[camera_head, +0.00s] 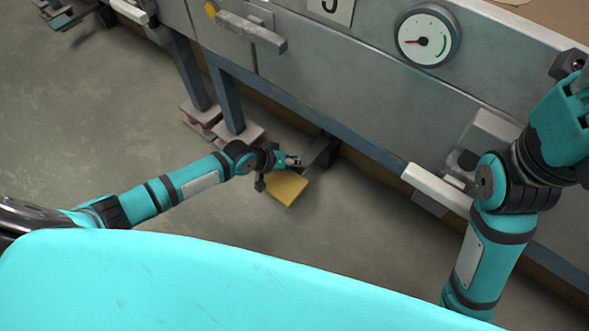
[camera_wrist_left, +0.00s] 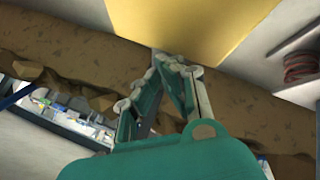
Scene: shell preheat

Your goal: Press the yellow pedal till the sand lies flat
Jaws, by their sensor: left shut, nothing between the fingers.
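The yellow pedal (camera_head: 285,188) sits low in front of the grey machine, on a dark arm that runs back under it. In the left wrist view the yellow plate (camera_wrist_left: 190,30) fills the top middle. My left gripper (camera_head: 293,161) is shut and empty at the pedal's upper edge. In the wrist view its fingertips (camera_wrist_left: 178,65) are together just below the yellow plate; I cannot tell if they touch it. A tan surface (camera_head: 565,17), perhaps the sand, shows at the top right corner; most of it is out of frame. My right arm is at the right, its gripper not distinguishable.
A round gauge (camera_head: 427,37) with a red needle pointing left is on the machine's front panel (camera_head: 340,75). A pale handle (camera_head: 437,190) juts out near my right arm. Blue legs (camera_head: 227,100) stand left of the pedal. The concrete floor (camera_head: 100,130) at left is open.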

